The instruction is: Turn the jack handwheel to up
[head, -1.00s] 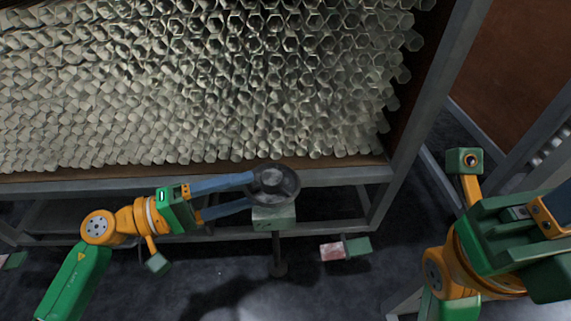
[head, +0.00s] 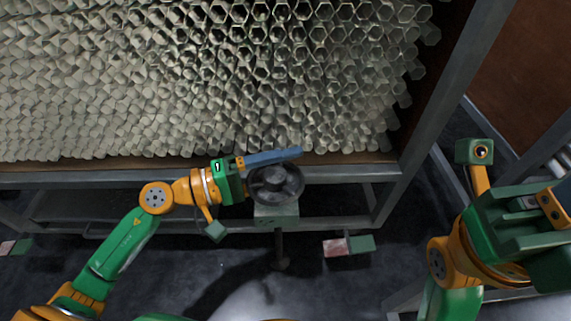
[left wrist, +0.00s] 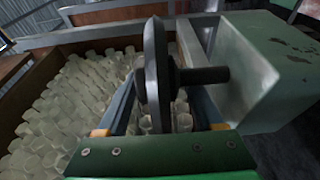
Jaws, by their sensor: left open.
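The jack handwheel (head: 275,185) is a dark round wheel on a green jack box (head: 276,214) below the rack's front rail. My left gripper (head: 284,167) reaches it from the left with its jaws apart. One blue-grey finger passes across the wheel's far edge; the other is hidden by the wheel. In the left wrist view the wheel (left wrist: 154,75) shows nearly edge-on between the two fingers, its shaft running to the green box (left wrist: 265,70). I cannot tell whether a finger touches it. My right gripper (head: 520,220) is at the right; its fingertips are not clear.
A rack frame (head: 340,176) full of glass tubes (head: 250,90) stands behind the wheel. A thin post (head: 279,245) drops from the jack to the floor. A red-and-green block (head: 348,245) lies to its right. The dark floor in front is mostly open.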

